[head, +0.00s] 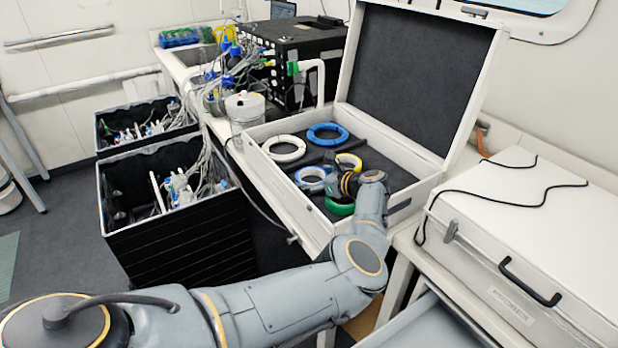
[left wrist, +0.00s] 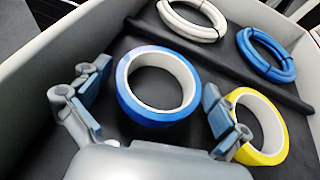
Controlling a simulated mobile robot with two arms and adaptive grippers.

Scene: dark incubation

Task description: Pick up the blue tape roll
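The blue tape roll (left wrist: 130,107) lies flat in the open white case, with a white inner core. In the head view the blue tape roll (head: 311,177) is partly hidden by my left arm. My left gripper (left wrist: 153,100) is open and empty, with one finger on each side of the roll in the left wrist view. Whether the fingers touch it I cannot tell. In the head view my left gripper (head: 336,184) is over the case and its fingers are hard to make out. My right gripper is not in view.
The case (head: 270,184) also holds a yellow tape roll (left wrist: 270,135), close by the right finger, a green roll (head: 340,206), a white coil (head: 284,148) and a blue coil (head: 327,134). A closed white case (head: 530,215) stands at right.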

